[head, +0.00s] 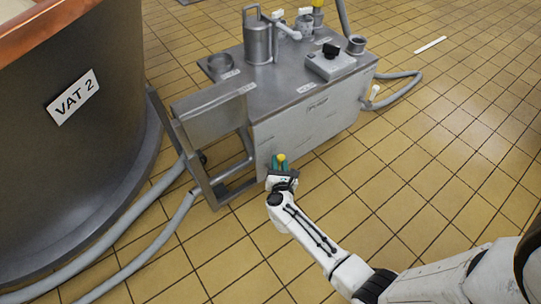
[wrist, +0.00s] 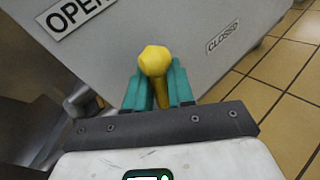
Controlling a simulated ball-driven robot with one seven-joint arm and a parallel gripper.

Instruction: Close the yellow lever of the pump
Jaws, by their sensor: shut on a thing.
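The yellow lever (wrist: 155,62) has a rounded yellow knob and a yellow shaft, and it stands between my gripper's teal fingers in the wrist view. My gripper (wrist: 158,88) is shut on it. In the wrist view an OPEN label (wrist: 72,14) is at the upper left of the grey panel and a CLOSED label (wrist: 222,36) is to the right; the lever stands between them. The lever's base is largely hidden.
A large vat marked VAT 2 (head: 75,97) stands at the left. Grey hoses (head: 150,238) run along the floor beside it. A steel frame (head: 205,178) adjoins the pump's left side. The tiled floor (head: 430,150) is open to the right.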

